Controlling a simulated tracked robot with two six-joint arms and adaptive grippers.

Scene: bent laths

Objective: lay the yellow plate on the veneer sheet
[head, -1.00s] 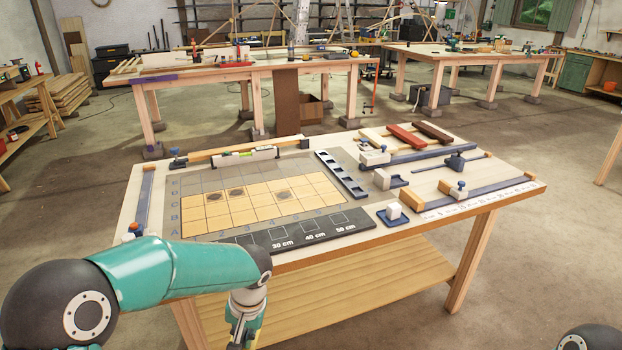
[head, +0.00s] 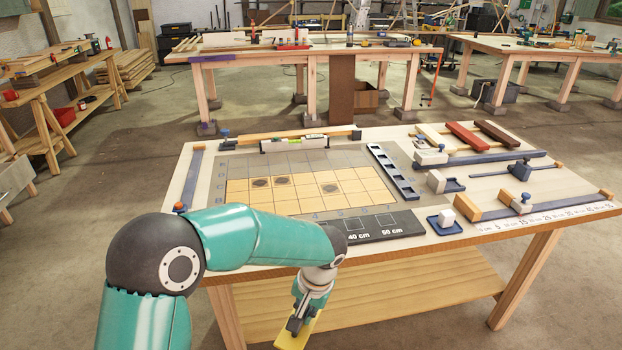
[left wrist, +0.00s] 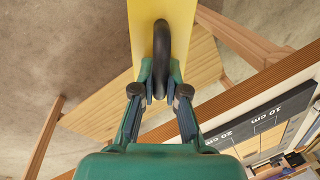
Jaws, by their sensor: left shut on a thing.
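The yellow plate (head: 292,340) is in my left gripper (head: 300,322) at the bottom of the head view, in front of the workbench's near edge and below its top. In the left wrist view the plate (left wrist: 184,35) has a black loop handle (left wrist: 161,40), and my left gripper (left wrist: 160,90) is shut on that handle. The plate's far end is cut off there. The veneer sheet (head: 305,182) appears to be the tan gridded area on the bench, with several dark round patches. My left forearm covers its near left part. My right gripper is out of view.
A black strip marked in cm (head: 385,228) lies along the sheet's near side. A slotted dark rail (head: 393,172) borders its right. A spirit level (head: 293,144) lies behind. Clamps, blocks and a small blue tray (head: 444,226) fill the bench's right part. A lower wooden shelf (head: 400,292) is underneath.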

